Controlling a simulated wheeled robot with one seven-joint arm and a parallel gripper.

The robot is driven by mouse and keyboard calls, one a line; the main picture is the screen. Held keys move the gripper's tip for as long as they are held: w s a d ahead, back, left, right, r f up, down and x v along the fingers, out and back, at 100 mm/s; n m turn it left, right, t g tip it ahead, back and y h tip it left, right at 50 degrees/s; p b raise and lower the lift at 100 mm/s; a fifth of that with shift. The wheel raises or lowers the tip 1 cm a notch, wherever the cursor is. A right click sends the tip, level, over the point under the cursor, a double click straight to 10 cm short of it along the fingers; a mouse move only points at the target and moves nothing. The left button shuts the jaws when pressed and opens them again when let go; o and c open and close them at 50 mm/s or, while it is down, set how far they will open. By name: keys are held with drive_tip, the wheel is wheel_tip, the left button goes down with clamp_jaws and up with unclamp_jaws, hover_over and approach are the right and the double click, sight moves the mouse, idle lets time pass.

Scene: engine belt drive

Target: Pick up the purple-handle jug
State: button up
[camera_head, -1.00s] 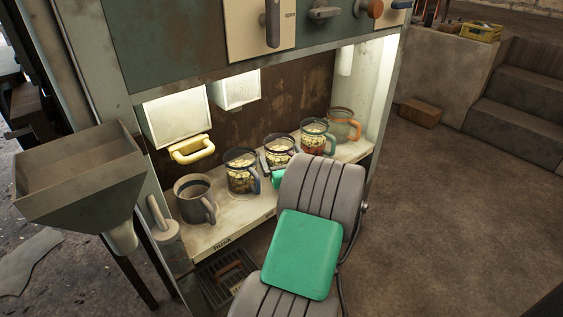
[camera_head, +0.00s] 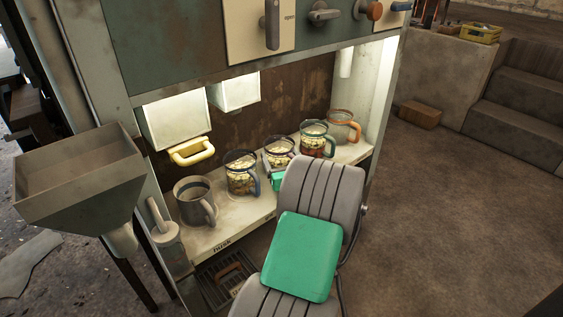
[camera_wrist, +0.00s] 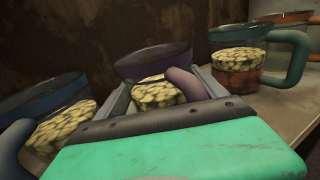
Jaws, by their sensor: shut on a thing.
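The purple-handle jug (camera_head: 279,150) stands upright on the lit shelf, in the middle of the row, with pale chunks inside. In the wrist view, its dark purple rim (camera_wrist: 155,60) and purple handle (camera_wrist: 188,86) are straight ahead. My gripper (camera_wrist: 170,90) is shut on the handle, one finger on each side of it. In the head view my green gripper body (camera_head: 276,181) shows just in front of the jug, and my grey arm hides part of it. I see no clear gap between jug and shelf.
A blue-handled jug (camera_head: 242,174) stands close on the left and a teal-handled jug (camera_head: 316,139) on the right. An orange-handled jug (camera_head: 343,125) and a grey jug (camera_head: 194,202) stand at the ends. Dispensers (camera_head: 234,91) hang above.

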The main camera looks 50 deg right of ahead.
drive_tip(key=c, duration=0.3)
drive_tip(key=shift+r+p, duration=0.3)
drive_tip(key=s+a+r+p, duration=0.2)
drive_tip(key=s+r, duration=0.2)
drive_tip(key=s+a+r+p, duration=0.2)
drive_tip(key=s+r+p, duration=0.1)
drive_tip(key=s+r, duration=0.1)
drive_tip(key=s+a+r+p, duration=0.2)
drive_tip(key=s+r+p, duration=0.1)
drive_tip(key=s+r, duration=0.1)
drive_tip(key=shift+s+a+r, duration=0.1)
drive_tip(key=shift+s+r, duration=0.15)
drive_tip(key=shift+s, duration=0.05)
